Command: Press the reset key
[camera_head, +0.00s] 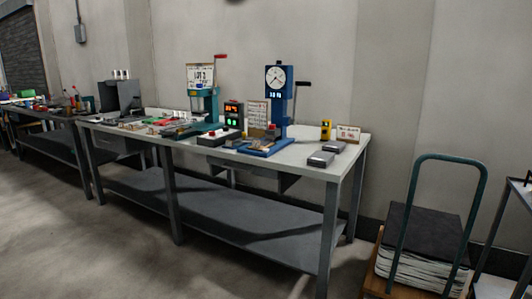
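No key that I can make out as the reset key shows at this distance. A dark box (233,115) with red and green lit displays stands on the workbench (300,152). In front of it lies a low control box (216,138) with a red button on top. To its right stands a blue press (287,107) with a round dial and a small lit display below the dial. A teal press (207,107) with a red-handled lever stands to the left, behind a "LOT 2" sign (200,76). Neither of my grippers is in view.
A yellow device (326,129), two grey blocks (320,158) and a small card (348,133) occupy the bench's right end. A green-handled cart (404,230) with a dark-topped stack stands at the right. The floor (120,245) before the bench is clear.

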